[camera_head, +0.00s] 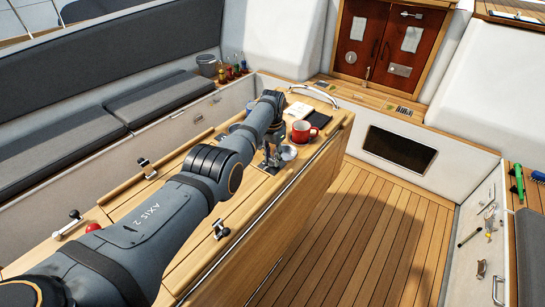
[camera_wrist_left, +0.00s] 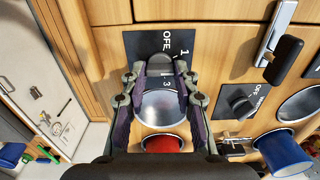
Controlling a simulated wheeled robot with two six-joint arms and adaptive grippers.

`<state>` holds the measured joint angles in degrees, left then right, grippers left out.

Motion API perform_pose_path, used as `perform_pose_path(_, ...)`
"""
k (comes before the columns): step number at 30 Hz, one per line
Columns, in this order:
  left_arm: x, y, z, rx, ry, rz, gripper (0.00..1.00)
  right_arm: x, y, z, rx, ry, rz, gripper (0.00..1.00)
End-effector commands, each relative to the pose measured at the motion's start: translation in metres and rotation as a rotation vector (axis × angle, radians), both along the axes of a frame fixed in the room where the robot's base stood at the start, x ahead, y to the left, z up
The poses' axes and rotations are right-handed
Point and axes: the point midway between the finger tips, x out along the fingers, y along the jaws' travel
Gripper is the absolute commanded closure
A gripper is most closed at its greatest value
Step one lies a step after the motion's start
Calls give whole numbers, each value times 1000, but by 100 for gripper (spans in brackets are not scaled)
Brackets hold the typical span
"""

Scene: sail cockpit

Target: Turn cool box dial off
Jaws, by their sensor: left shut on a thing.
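The cool box dial, a dark rounded knob (camera_wrist_left: 160,66), sits on a black plate (camera_wrist_left: 139,42) in the left wrist view. The plate shows the white marks OFF, 1 and 3; I cannot tell which mark the knob points at. My left gripper (camera_wrist_left: 160,76) has its fingers on both sides of the knob and is shut on it. In the head view the left gripper (camera_head: 272,156) is low at the wooden table, and the dial cannot be made out there. My right gripper is not in view.
A silver bowl (camera_wrist_left: 160,107) and a red mug (camera_head: 303,131) are close to the gripper. A second dial (camera_wrist_left: 240,101), a blue mug (camera_wrist_left: 284,155) and a black-handled latch (camera_wrist_left: 284,58) are to the right in the wrist view. The deck floor (camera_head: 350,235) is clear.

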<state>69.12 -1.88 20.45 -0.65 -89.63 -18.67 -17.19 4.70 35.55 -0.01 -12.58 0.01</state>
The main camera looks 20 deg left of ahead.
Motion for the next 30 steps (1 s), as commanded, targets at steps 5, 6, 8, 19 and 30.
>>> perform_pose_path(5, 1, 1, 1, 1, -3, 166, 100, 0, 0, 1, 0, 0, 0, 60)
perform_pose_path(6, 1, 1, 1, 1, -3, 203, 100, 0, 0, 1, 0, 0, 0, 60)
perform_pose_path(8, 1, 1, 1, 1, -3, 260, 100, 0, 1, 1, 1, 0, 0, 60)
perform_pose_path(19, 1, 2, 2, 0, -4, 611, 100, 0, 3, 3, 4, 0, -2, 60)
perform_pose_path(30, 1, 3, 2, 0, -5, 957, 100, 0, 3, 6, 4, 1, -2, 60)
